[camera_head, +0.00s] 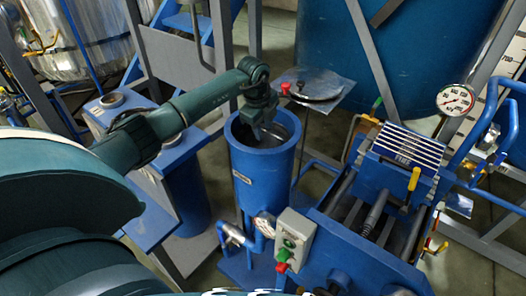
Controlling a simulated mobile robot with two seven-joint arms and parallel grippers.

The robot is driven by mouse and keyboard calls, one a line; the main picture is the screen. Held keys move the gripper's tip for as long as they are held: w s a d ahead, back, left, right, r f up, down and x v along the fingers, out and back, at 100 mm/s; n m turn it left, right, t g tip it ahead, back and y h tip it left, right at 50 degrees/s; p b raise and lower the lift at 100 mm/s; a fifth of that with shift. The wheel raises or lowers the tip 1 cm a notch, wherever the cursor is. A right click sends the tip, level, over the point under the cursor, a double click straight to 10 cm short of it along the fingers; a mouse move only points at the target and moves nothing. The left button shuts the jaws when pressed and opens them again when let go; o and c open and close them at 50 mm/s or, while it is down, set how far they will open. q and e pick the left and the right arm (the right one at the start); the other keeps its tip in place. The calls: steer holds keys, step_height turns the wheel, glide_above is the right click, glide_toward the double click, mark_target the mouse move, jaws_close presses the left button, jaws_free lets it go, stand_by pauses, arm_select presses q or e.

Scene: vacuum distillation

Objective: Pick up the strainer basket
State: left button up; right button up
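The strainer basket cannot be made out clearly. A grey metallic surface (287,122) shows inside the open top of the blue cylindrical housing (262,178), and I cannot tell if it is the basket or the inner wall. My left gripper (258,130) points down at the mouth of this housing, near its middle. Its fingers are dark and small, so I cannot tell whether they are open, shut or touching anything. My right gripper is not in view.
A round metal lid (318,84) lies on a plate behind the housing, near red knobs. A grey control box (295,236) and a blue machine (350,255) stand at front right. A large blue tank (400,60) fills the back. Blue frames and pipes crowd both sides.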

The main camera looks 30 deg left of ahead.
arm_select(q)
steer(key=shift+f, duration=0.2)
steer(key=shift+c, duration=0.4)
jaws_close()
stand_by(1.2)
